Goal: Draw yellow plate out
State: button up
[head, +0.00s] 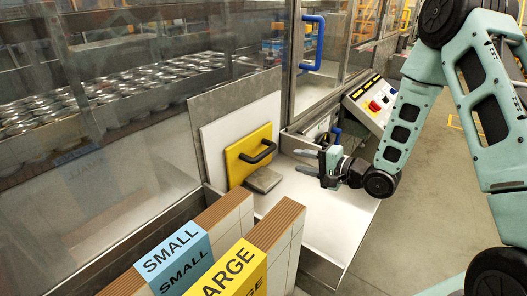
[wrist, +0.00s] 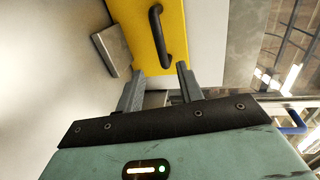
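The yellow plate (head: 248,155) stands upright against a white panel in the head view, with a dark bar handle (head: 258,152) on its face. In the wrist view the yellow plate (wrist: 145,30) is at the top, with the black handle (wrist: 160,38) curving down toward the fingers. My gripper (head: 307,161) is to the right of the plate in the head view, its fingers pointing left at it. In the wrist view my gripper (wrist: 158,82) has its two fingers apart, with nothing between them. The handle lies beyond the fingertips.
A grey block (head: 263,180) sits at the plate's lower edge. The white tray surface (head: 315,205) below my gripper is clear. A control panel (head: 371,103) stands at the right. A blue SMALL box (head: 175,259) and a yellow LARGE box (head: 238,272) are in front. Glass panels rise behind.

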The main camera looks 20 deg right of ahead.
aim_at(268, 154)
jog(key=p+x, duration=0.3)
jog(key=x, duration=1)
jog(key=shift+w+a+p, duration=0.25)
jog(key=shift+w+p, duration=0.05)
grip_shut()
